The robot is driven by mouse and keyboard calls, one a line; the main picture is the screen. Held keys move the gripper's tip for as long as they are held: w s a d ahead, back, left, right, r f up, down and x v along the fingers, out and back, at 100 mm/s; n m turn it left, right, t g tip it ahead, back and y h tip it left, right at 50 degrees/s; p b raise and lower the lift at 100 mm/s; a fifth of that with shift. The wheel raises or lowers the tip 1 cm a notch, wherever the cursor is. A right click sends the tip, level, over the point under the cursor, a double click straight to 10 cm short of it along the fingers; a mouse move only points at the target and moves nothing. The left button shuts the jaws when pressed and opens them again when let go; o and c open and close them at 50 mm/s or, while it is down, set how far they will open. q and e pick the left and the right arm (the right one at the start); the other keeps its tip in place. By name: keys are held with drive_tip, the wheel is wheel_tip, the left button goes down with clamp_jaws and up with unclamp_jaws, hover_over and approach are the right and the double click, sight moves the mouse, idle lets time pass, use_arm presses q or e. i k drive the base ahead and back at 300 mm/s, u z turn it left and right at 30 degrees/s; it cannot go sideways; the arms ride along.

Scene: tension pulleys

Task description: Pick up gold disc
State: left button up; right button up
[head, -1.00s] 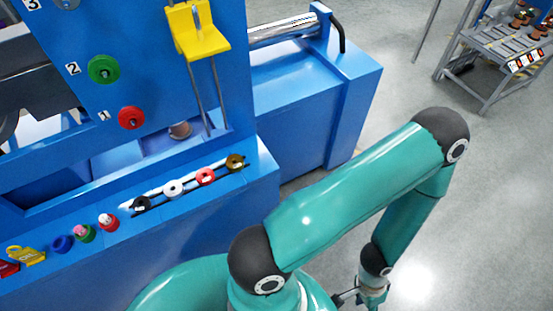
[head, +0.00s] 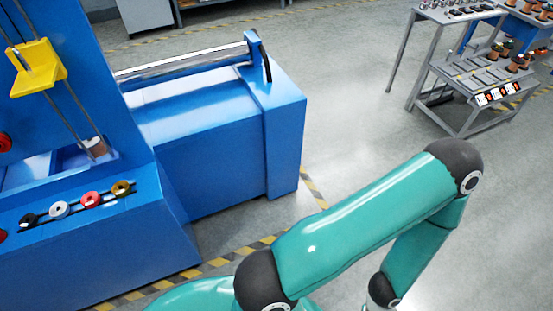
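The gold disc (head: 121,188) sits at the right end of a short row of discs on the ledge of the blue machine (head: 120,239), at the left of the head view. A red disc (head: 90,199), a white disc (head: 59,210) and a black disc (head: 28,220) lie in line to its left. My teal arm crosses the lower right, well apart from the gold disc. Its gripper is below the frame edge and hidden. The other gripper is not in view either.
A yellow bracket (head: 38,68) on thin rods rises above the ledge. A metal roller (head: 185,66) tops the machine's blue side box. A grey rack (head: 470,75) with spools stands at the back right. Open floor with yellow-black tape lies between.

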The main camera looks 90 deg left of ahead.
sight(122, 189)
drive_tip(key=z, duration=0.15)
drive_tip(key=i, duration=0.9)
drive_tip(key=u, duration=1.65)
drive_tip(key=i, duration=0.3)
drive_tip(key=u, duration=3.45)
drive_tip(key=i, duration=1.1)
drive_tip(key=z, duration=0.6)
